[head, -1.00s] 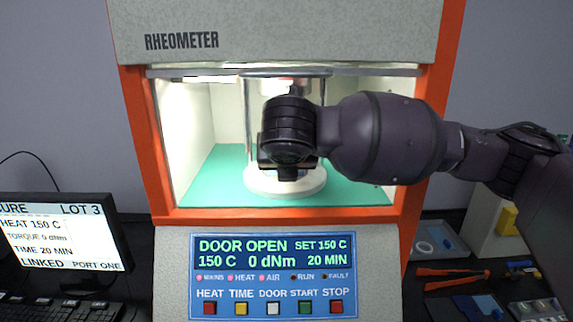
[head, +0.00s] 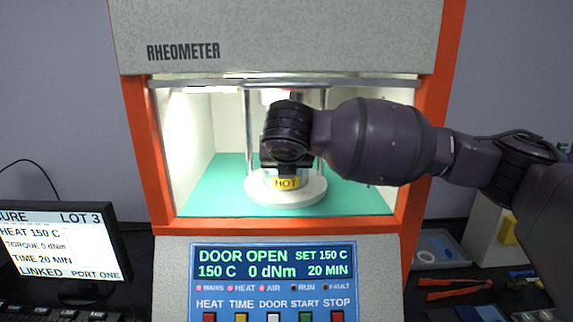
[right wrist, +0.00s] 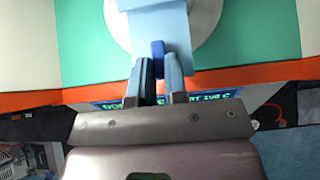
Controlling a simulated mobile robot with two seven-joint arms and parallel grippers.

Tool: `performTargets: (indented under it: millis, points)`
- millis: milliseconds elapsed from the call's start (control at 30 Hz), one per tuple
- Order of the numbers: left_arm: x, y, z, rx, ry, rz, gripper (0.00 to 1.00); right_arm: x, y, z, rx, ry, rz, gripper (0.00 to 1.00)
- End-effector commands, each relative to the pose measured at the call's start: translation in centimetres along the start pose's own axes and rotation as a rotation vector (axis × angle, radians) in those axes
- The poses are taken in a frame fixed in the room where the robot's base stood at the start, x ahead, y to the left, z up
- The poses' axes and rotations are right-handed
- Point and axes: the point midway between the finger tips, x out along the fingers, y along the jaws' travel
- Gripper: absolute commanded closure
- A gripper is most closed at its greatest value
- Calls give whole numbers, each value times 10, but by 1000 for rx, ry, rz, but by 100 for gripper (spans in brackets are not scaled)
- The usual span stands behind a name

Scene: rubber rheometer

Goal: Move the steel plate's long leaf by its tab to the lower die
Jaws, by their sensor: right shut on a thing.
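My right gripper (right wrist: 158,84) is shut on a dark blue tab (right wrist: 158,48) in the right wrist view. The tab joins a light blue, flat leaf (right wrist: 157,28), which reaches ahead over a round white base (right wrist: 207,25). In the head view, my right arm enters the open chamber from the right, and the right gripper (head: 287,170) is just above the lower die, marked by a yellow HOT label (head: 287,183) on the white base (head: 285,195). The leaf is hidden there by the wrist. I cannot tell whether it touches the die. My left gripper is not in view.
The rheometer's orange frame (head: 408,225) borders the chamber, and a green floor (head: 350,195) surrounds the base. Clear columns stand behind the wrist. The panel (head: 273,258) below reads DOOR OPEN. A monitor (head: 62,245) stands left; orange-handled tools (head: 452,283) lie at right.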

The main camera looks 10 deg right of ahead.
Motion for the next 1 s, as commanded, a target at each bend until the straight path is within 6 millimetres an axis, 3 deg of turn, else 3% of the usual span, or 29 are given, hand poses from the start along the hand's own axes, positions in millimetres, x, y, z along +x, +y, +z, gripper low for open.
performTargets:
  millis: [867, 1000]
  points:
    - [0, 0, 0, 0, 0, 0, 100, 32, 0, 28, 0, -1, -1, 100]
    - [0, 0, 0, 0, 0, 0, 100, 37, 0, 22, -1, 0, 0, 100]
